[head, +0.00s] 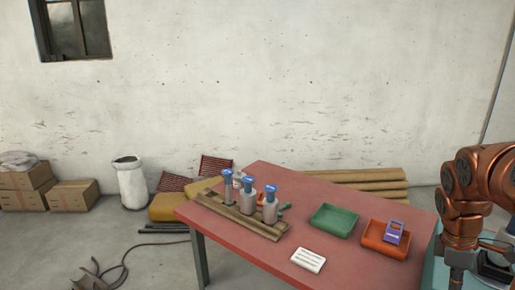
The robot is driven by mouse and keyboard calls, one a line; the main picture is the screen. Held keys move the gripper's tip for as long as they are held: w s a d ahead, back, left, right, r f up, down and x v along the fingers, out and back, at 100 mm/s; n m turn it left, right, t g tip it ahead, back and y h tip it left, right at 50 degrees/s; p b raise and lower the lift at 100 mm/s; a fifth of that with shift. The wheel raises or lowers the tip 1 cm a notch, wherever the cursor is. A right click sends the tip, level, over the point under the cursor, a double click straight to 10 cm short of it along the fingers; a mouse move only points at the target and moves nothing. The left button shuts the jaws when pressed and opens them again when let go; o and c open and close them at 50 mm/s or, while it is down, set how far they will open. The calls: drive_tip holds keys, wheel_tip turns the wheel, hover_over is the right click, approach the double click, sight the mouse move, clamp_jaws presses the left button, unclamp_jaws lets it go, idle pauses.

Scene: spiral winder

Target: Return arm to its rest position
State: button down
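My copper-coloured arm is folded at the right edge of the head view, beside the right end of a red table (335,262). Its wrist points downward. My gripper (457,272) shows only as a dark part below the wrist, at the bottom edge of the picture. Its fingertips cannot be made out, so whether it is open, shut or holding something is hidden.
On the table stand a wooden rack (238,217) with blue-topped bottles, a green tray (334,220), an orange tray (370,238) holding a purple item (394,233), and a white card (308,260).

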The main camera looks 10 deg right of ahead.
drive_tip(key=w+a+r+m, duration=0.1)
drive_tip(key=w+a, duration=0.1)
drive_tip(key=a, duration=1.1)
drive_tip(key=s+a+f+m+y, duration=0.1)
drive_tip(key=s+a+m, duration=0.2)
drive_tip(key=s+a, duration=0.3)
drive_tip(key=s+a+f+m+y, duration=0.1)
drive_tip(key=s+a+m, duration=0.3)
drive_tip(key=a, duration=1.1)
drive_tip(key=s, duration=0.3)
drive_tip(key=shift+f, duration=0.35)
drive_tip(key=shift+d+m, duration=0.15)
drive_tip(key=shift+m, duration=0.15)
